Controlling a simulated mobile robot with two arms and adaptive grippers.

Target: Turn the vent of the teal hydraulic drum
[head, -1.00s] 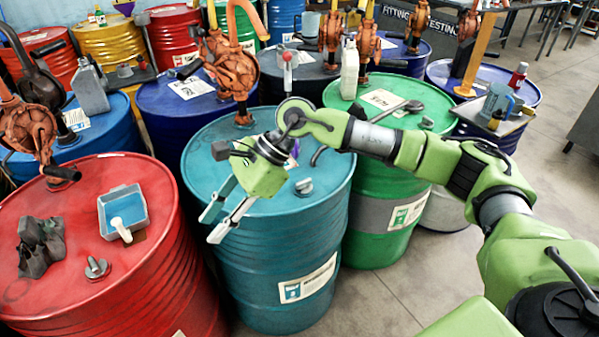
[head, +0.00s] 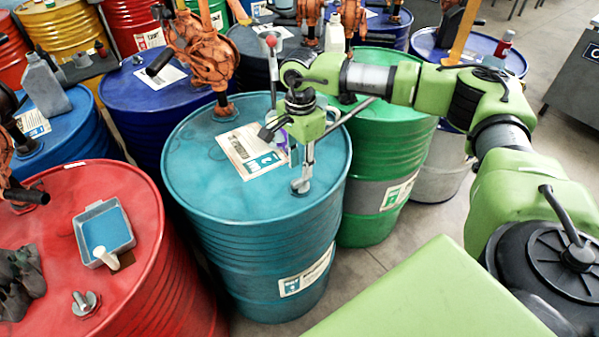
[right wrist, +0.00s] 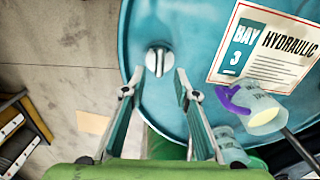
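The teal drum (head: 185,180) stands in the middle of the head view, and its blue-green lid fills the upper right of the right wrist view (right wrist: 205,85). Its vent (right wrist: 159,62), a small grey cap with a raised ridge, sits near the lid's rim. My right gripper (right wrist: 158,92) is open above the lid, pointing at the vent. The vent shows between and just beyond the two fingertips, apart from both. In the head view my right gripper (head: 303,178) points down over the vent and mostly covers it. My left gripper is not in view.
A "BAY 3 HYDRAULIC" sheet (right wrist: 262,45) lies on the teal lid, with a clear cup (right wrist: 262,112) with a purple part near it. A red drum (head: 140,210) with a blue tray (head: 104,232) stands left; a green drum (head: 385,165) stands behind right.

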